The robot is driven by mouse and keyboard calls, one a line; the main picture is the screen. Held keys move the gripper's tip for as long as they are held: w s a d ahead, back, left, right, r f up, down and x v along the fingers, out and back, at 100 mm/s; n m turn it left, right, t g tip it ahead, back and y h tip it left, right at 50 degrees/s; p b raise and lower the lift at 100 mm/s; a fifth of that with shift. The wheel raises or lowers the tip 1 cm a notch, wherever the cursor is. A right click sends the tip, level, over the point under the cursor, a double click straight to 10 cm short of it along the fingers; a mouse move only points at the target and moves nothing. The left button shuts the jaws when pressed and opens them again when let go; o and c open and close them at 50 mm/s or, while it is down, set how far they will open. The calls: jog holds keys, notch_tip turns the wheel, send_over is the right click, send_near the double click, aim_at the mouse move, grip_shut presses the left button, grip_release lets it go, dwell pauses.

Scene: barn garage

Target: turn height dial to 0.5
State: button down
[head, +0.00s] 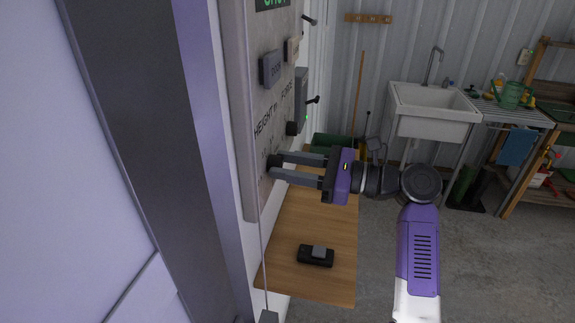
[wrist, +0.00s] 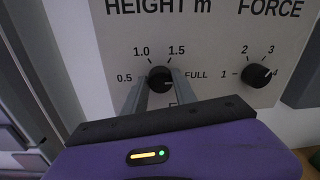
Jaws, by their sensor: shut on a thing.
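The height dial (wrist: 159,78) is a round black knob below the "HEIGHT m" label on a grey panel. Its scale reads 0.5 at left, 1.0 and 1.5 above, and FULL at right. I cannot clearly tell where its pointer stands. My gripper (wrist: 160,84) is shut on the dial, one grey finger on each side. In the head view my gripper (head: 276,168) reaches left to the dial (head: 273,160) low on the panel (head: 245,110). The fingers partly hide the dial there.
The force dial (wrist: 256,75) sits right of the height dial, with a scale from 1 to 4. A wooden bench (head: 310,225) below the panel holds a black device (head: 316,255). A white sink (head: 435,105) and a shelf (head: 505,112) stand at the back right.

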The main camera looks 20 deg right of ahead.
jog(key=shift+n, duration=0.3)
jog(key=n, duration=0.3)
jog(key=shift+f+n+b, duration=0.15)
jog(key=shift+n+b, duration=0.15)
jog(key=shift+n, duration=0.1)
jog(key=shift+w+d+f+n+g+y+b, duration=0.15)
jog(key=shift+n+g+b, duration=0.1)
jog(key=shift+n+b, duration=4.55)
jog(key=shift+s+a+f+n+g+y+b, duration=0.1)
jog(key=shift+n+g+y+b, duration=0.15)
jog(key=shift+n+b, duration=4.55)
jog(key=shift+w+d+f+n+g+y+b, duration=0.1)
jog(key=shift+n+g+b, duration=0.2)
jog(key=shift+n+b, duration=4.5)
jog(key=n+p, duration=0.3)
jog(key=n, duration=0.1)
jog(key=shift+r, duration=0.15)
jog(key=c, duration=1)
grip_release()
jog(key=shift+r, duration=0.1)
